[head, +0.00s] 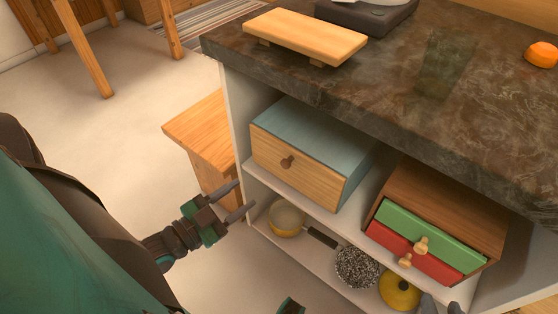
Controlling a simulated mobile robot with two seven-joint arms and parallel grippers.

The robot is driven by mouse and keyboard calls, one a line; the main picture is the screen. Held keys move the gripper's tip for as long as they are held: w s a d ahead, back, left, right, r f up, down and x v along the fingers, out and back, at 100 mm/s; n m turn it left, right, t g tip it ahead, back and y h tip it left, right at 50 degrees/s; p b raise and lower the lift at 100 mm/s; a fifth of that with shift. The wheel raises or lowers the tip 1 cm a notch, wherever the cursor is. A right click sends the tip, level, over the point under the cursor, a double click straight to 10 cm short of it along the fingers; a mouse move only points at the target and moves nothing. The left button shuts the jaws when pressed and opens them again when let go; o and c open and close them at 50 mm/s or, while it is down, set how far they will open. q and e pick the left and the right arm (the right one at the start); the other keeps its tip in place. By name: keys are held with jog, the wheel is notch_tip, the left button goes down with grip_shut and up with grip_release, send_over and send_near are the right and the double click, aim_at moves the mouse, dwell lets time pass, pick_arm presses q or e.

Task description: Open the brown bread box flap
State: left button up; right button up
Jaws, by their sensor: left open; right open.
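A box with a blue-grey top (325,131) stands on the upper shelf of the open cabinet. Its light-brown wooden front flap (310,178) looks closed and has a small brown pull (287,162) near the middle. My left gripper (246,195) is open and empty, left of and below the flap and apart from it, its fingers pointing toward the cabinet.
A brown box (443,198) with green (432,235) and red (400,247) drawers stands right of the box. Below are a pan (286,218), a speckled pot (357,267) and a yellow pot (400,291). The dark countertop (400,85) overhangs; a wooden stool (205,135) stands left.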

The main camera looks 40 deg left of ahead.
aim_at(282, 166)
pick_arm(q)
jog(key=b+x, duration=0.2)
jog(key=x, duration=0.9)
jog(key=shift+w+d+b, duration=0.1)
jog(key=shift+d+b, duration=0.05)
jog(key=shift+b, duration=0.25)
jog(key=shift+w+d, duration=0.15)
jog(key=shift+w, duration=0.55)
pick_arm(e)
jog(key=shift+a+f, duration=0.5)
jog(key=shift+f, duration=0.15)
pick_arm(q)
grip_shut()
pick_arm(e)
jog(key=shift+d+f, duration=0.1)
jog(key=shift+d, duration=0.05)
